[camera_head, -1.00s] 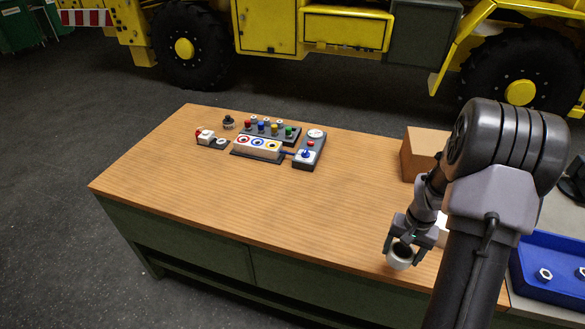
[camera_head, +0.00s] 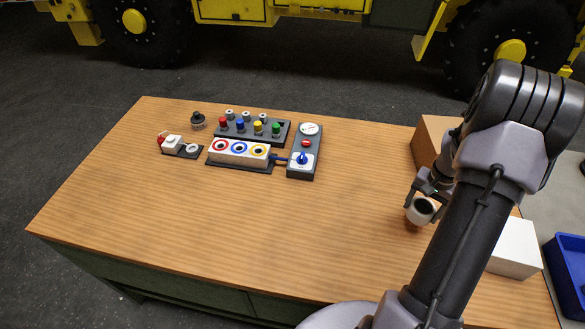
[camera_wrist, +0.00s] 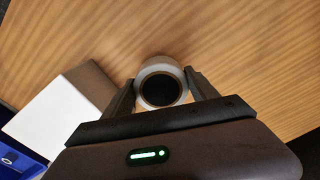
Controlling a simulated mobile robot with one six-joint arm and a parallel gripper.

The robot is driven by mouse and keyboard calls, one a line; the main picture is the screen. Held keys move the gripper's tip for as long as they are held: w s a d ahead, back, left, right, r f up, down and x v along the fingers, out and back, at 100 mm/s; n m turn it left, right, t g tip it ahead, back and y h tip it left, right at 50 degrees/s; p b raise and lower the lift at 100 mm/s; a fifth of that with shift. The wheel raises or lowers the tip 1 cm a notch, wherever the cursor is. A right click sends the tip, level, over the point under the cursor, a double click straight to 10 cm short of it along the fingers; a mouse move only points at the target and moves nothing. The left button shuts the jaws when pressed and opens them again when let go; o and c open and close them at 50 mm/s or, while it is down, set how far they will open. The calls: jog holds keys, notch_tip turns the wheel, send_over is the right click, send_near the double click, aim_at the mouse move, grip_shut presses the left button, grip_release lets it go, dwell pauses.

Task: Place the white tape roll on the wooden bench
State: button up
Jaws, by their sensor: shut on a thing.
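The white tape roll (camera_head: 421,210) is held in my gripper (camera_head: 424,203) over the right part of the wooden bench (camera_head: 220,225). In the wrist view the roll (camera_wrist: 162,72) sits between the two dark fingers of my gripper (camera_wrist: 160,90), with its dark round opening facing the camera. The bench's wood top (camera_wrist: 230,40) fills the view behind it. The roll is tilted in the head view. I cannot tell whether its lower edge touches the bench.
A brown box (camera_head: 428,140) and a white box (camera_head: 515,250) are near the arm at the right. A blue tray (camera_head: 568,270) is at the far right. Control panels with coloured knobs (camera_head: 250,130) stand at the back left. The bench's middle and front left are clear.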

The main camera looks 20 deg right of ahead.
jog(key=shift+w+f, duration=0.15)
jog(key=shift+w, duration=0.05)
jog(key=shift+s+a, duration=0.1)
jog(key=w+a+b, duration=0.1)
jog(key=a, duration=0.4)
jog(key=w+a+f+b, duration=0.1)
jog(key=w+a, duration=0.1)
jog(key=a, duration=0.2)
jog(key=w+a+b, duration=0.1)
jog(key=w+a, duration=0.1)
jog(key=a, duration=0.3)
jog(key=shift+w+a+f+b, duration=0.2)
jog(key=shift+w+a+b, duration=0.05)
jog(key=shift+a+b, duration=0.1)
notch_tip(320, 180, down, 4)
jog(key=shift+r+b, duration=0.15)
jog(key=shift+b, duration=0.8)
jog(key=shift+r, duration=0.15)
jog(key=shift+c, duration=0.8)
jog(key=shift+f, duration=0.2)
jog(key=o, duration=1.7)
jog(key=shift+c, duration=0.2)
jog(key=shift+r, duration=0.1)
